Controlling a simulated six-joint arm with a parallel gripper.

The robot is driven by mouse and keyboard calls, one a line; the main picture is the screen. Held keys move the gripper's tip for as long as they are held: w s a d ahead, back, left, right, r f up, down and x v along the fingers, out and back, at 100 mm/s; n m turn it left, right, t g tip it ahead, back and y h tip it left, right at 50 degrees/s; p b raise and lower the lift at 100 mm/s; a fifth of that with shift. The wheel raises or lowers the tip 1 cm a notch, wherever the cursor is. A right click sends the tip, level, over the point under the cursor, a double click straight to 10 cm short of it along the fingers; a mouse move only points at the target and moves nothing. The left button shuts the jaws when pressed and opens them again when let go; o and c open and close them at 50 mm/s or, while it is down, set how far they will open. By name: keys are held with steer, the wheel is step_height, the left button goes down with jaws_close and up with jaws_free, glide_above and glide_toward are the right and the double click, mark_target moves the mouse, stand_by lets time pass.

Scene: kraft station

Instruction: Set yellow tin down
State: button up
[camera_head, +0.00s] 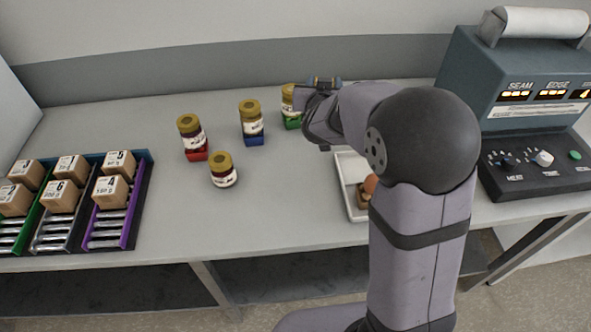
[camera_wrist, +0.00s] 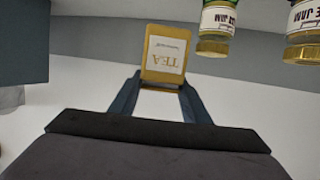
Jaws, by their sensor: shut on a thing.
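The label text appears upside down in that view, as do the jars. In the head view my gripper (camera_head: 324,83) is at the back of the table, beside the jar on the green base. The tin cannot be made out there, being hidden by my arm. I cannot tell whether the tin touches the table.
Jars with gold lids stand on red (camera_head: 194,144), blue (camera_head: 252,128) and green (camera_head: 291,110) bases; another jar (camera_head: 223,172) stands in front. A white tray (camera_head: 350,196) is partly behind my arm. Boxes in racks (camera_head: 112,190) are left; a sealing machine (camera_head: 530,110) is right.

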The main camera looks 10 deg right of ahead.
steer(key=s+a+f+m+h+b, duration=0.2)
steer(key=s+a+b, duration=0.3)
steer(key=s+a, duration=0.6)
steer(key=shift+g, duration=0.3)
steer(key=shift+s+d+f+b, duration=0.25)
steer(key=shift+s+f, duration=0.05)
steer(key=shift+f, duration=1.3)
steer(key=shift+s+d+f+b, duration=0.2)
steer(key=shift+s+d+f, duration=0.1)
steer(key=shift+f, duration=1.35)
steer(key=shift+s+d+f+b, duration=0.25)
steer(key=shift+f, duration=1.35)
steer(key=shift+f, duration=0.1)
steer(key=o, duration=1.2)
steer(key=shift+f, duration=0.1)
steer(key=shift+c, duration=0.2)
steer(key=shift+s+a+r, duration=0.1)
steer(key=shift+r, duration=0.15)
steer(key=v, duration=1.1)
steer(key=shift+s+a, duration=0.2)
steer(key=shift+s, duration=0.15)
